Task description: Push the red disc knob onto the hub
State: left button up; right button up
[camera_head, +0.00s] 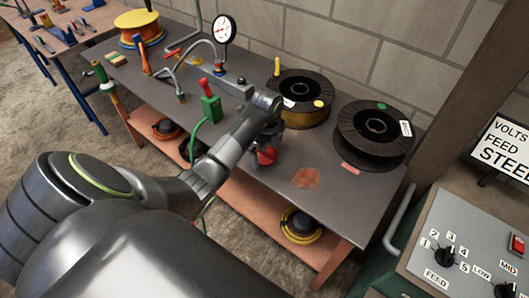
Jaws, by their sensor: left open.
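My left arm comes in from the lower left and reaches over the grey workbench top (330,205). My left gripper (264,152) is open at the bench's front edge, pointing down. A small red piece (266,157) shows right at its fingers. It may be the red disc knob, but its shape is mostly hidden, and I cannot tell whether the fingers touch it. I cannot make out the hub; the gripper and arm cover that area. My right gripper is not in view.
Two dark cable spools (373,134) (303,98) stand at the back right of the bench. A green block with a red handle (210,103) and a dial gauge (223,30) are further left. A control panel (470,238) is at the lower right. The bench's front right is mostly clear.

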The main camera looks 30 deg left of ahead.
pick_arm(q)
jog(key=c, duration=1)
notch_tip(320, 180, up, 5)
jog(key=shift+w+r+b, duration=0.1)
jog(key=shift+b, duration=0.25)
notch_tip(320, 180, up, 4)
jog(key=p, duration=0.3)
jog(key=shift+f+p, duration=0.2)
jog(key=shift+p, duration=0.15)
jog(key=shift+r+p, duration=0.65)
jog(key=shift+p, duration=0.05)
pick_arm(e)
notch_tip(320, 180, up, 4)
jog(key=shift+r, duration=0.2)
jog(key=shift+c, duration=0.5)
